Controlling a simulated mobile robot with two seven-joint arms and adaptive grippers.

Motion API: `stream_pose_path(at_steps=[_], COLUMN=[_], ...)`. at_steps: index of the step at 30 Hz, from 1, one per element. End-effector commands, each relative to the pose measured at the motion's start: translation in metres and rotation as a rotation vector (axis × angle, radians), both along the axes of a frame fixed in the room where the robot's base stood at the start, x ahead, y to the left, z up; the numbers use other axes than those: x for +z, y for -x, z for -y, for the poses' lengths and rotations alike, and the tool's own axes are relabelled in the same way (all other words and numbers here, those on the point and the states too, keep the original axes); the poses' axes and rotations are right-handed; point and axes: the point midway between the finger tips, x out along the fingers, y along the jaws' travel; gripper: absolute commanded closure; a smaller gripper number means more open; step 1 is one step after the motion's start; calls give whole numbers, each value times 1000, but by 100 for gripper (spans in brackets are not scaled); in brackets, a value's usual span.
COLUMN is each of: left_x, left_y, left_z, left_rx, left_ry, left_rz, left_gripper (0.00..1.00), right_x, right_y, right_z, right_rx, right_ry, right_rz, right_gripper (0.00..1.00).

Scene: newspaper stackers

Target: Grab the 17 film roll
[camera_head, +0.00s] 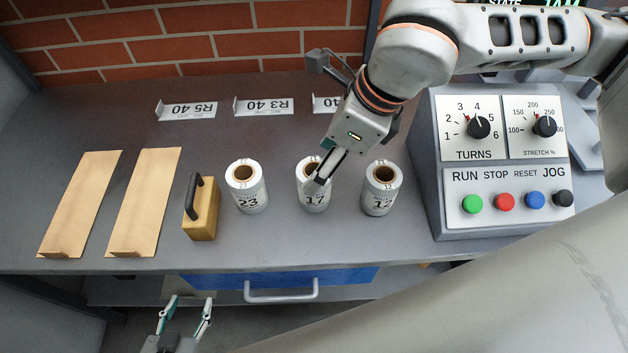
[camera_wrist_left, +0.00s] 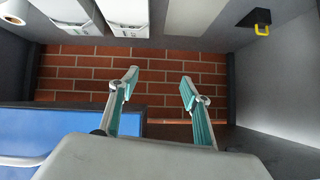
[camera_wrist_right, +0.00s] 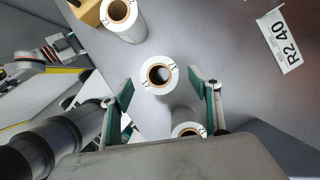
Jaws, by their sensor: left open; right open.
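The 17 film roll (camera_head: 314,199) stands upright on the grey bench, white with a brown core, between the 23 roll (camera_head: 247,188) and the 12 roll (camera_head: 381,190). My right gripper (camera_head: 319,182) is over the 17 roll and hides part of its top. In the right wrist view, my right gripper (camera_wrist_right: 161,88) is open, with the top of the 17 roll (camera_wrist_right: 160,76) showing between its fingers; I cannot tell if they touch it. My left gripper (camera_head: 187,304) is open and empty, low in front of the bench; it also shows in the left wrist view (camera_wrist_left: 159,80).
A wooden block with a black handle (camera_head: 205,215) stands left of the rolls, beside two tan boards (camera_head: 145,200). The control box (camera_head: 502,165) stands at the right. Label signs (camera_head: 265,107) line the back. A blue drawer (camera_head: 345,279) is under the bench.

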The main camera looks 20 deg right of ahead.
Motion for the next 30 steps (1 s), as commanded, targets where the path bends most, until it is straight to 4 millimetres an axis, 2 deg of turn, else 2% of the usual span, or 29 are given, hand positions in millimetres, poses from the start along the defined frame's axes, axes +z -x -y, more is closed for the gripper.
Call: stream_pose_path(at_steps=[6,9,18,21,24,30], left_x=[-1,-1,-1,-1,-1,-1], left_y=[0,0,0,0,0,0], left_z=[0,0,0,0,0,0], left_rx=[0,0,-1,-1,-1,-1], left_ry=[0,-1,-1,-1,-1,-1], left_rz=[0,-1,0,0,0,0], left_gripper=[52,52,52,52,52,52], right_x=[-31,-40,-43,-43,-43,-42], right_y=[-4,-6,-8,-8,-8,-8], right_z=[-9,-12,-13,-13,-13,-13], right_rx=[0,0,-1,-1,-1,-1], right_ry=[1,0,1,1,1,0], right_rz=[-4,-1,-1,-1,-1,1], right_gripper=[38,38,38,64,86,86])
